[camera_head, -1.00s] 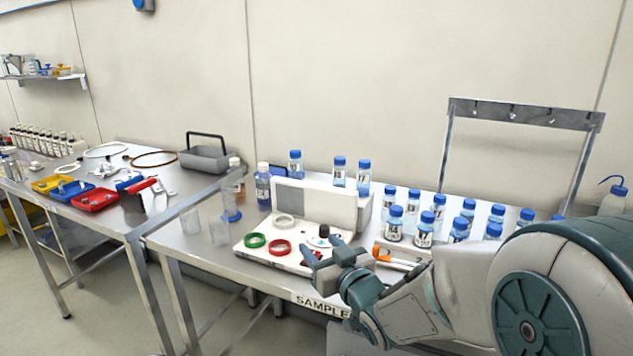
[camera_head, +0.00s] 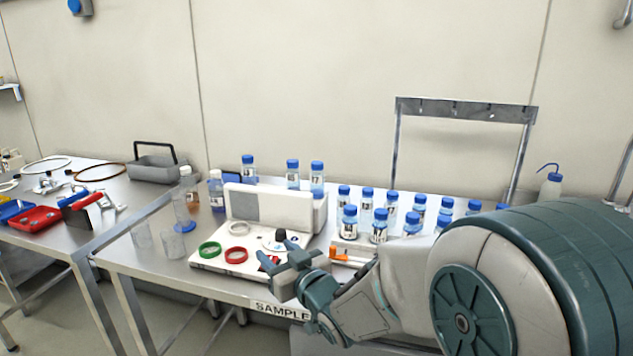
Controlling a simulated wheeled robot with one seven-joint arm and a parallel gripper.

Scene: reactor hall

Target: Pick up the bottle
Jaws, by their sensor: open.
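Several clear bottles with blue caps stand on the sample table (camera_head: 130,262); I cannot tell which one the task means. A group stands at the right, among them a front bottle (camera_head: 349,223) and another beside it (camera_head: 379,226). Two bottles, one of them (camera_head: 317,177), stand higher behind the white device (camera_head: 268,208). My gripper (camera_head: 272,262) is open and seems empty, in front of the white device's base, left of the bottle group. My arm hides part of the group.
Green (camera_head: 209,252) and red (camera_head: 236,255) rings lie on the device's base. Clear beakers (camera_head: 172,242) stand left of it. An orange-handled tool (camera_head: 340,254) lies near my gripper. A metal rack frame (camera_head: 465,112) rises behind the bottles. A grey toolbox (camera_head: 155,168) stands on the left table.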

